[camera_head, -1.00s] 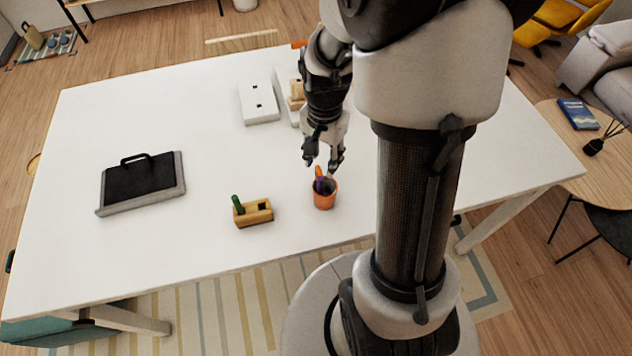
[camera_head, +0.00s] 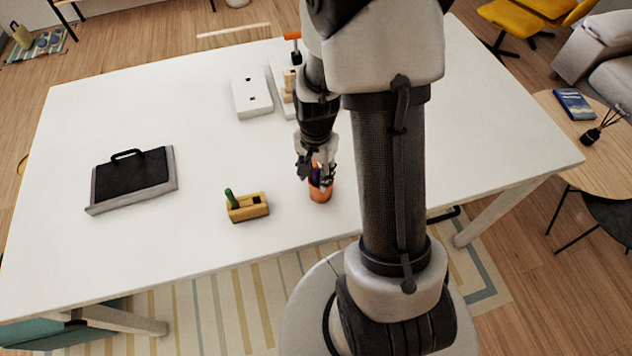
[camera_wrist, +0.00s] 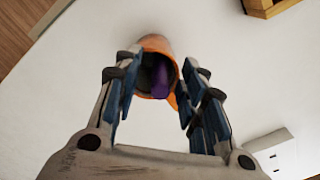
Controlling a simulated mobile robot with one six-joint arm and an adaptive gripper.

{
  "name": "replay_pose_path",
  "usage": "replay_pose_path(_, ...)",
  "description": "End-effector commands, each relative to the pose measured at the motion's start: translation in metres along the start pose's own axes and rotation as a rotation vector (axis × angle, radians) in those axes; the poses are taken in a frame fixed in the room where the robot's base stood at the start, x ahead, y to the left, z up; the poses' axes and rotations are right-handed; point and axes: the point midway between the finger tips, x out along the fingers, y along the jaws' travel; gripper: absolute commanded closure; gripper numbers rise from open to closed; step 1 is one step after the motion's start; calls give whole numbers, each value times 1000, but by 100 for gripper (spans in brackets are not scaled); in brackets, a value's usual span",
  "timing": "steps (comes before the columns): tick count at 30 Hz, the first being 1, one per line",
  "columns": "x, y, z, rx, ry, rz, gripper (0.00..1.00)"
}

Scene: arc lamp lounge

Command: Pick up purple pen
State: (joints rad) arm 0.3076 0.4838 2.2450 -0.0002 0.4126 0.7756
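The purple pen (camera_wrist: 160,78) stands in an orange cup on the white table. It also shows in the head view (camera_head: 316,174), partly covered by my gripper. The orange cup (camera_head: 320,194) is upright near the table's front edge; its rim shows in the wrist view (camera_wrist: 156,43). An orange pen beside the purple one is mostly hidden. My gripper (camera_wrist: 156,98) is open, pointing down over the cup, with its fingers on either side of the purple pen. A gap shows between the pen and each finger in the wrist view.
A wooden block holder (camera_head: 248,207) with a green item stands left of the cup. A black and grey case-like object (camera_head: 133,180) lies at the table's left. White boxes (camera_head: 252,93) stand behind. The table between them is clear.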

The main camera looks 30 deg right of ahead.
Motion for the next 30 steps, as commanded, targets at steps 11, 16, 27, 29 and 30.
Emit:
replay_pose_path(11,0,0,0,0,0,0,85)
replay_pose_path(16,0,0,0,0,0,0,96)
replay_pose_path(27,-1,0,0,0,0,0,100)
replay_pose_path(29,-3,0,0,0,0,0,100)
replay_pose_path(30,-5,0,0,0,0,-1,100)
